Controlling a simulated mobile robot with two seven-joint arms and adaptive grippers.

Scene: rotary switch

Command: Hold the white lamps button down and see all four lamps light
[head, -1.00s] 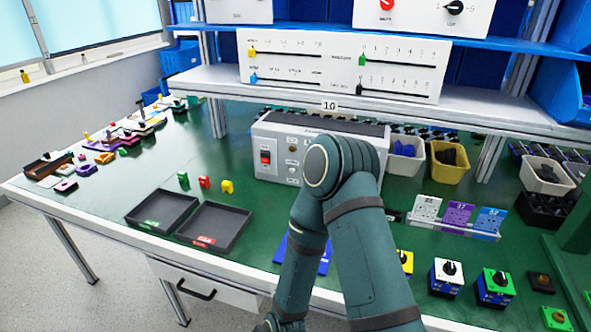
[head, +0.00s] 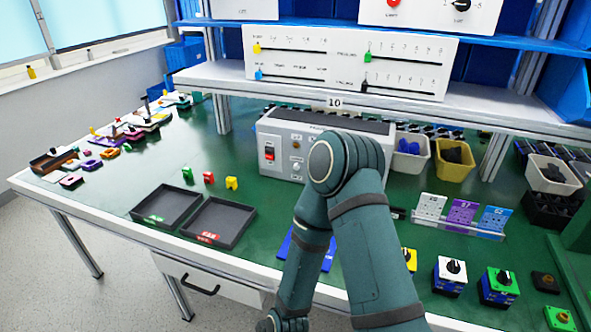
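A grey test box (head: 281,139) stands on the green bench below the shelf. Its front has a red rocker switch (head: 269,153), a small brownish round part (head: 297,145) and a small white round button (head: 296,167). The labels are too small to read. My teal arm, which looks like the right one, stands in front of the box and hides the right part of its front. No lit lamp shows on the visible part. The arm's bent joint is up near the box and its wrist runs down to the bottom edge. Neither gripper is in view.
Two black trays (head: 246,211) lie left of my arm, with small green, red and yellow pieces behind them. A blue mat (head: 284,247) is partly behind the arm. Knob boxes (head: 449,276), card stands (head: 462,215) and bins (head: 453,160) stand to the right. The shelf (head: 300,88) overhangs the box.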

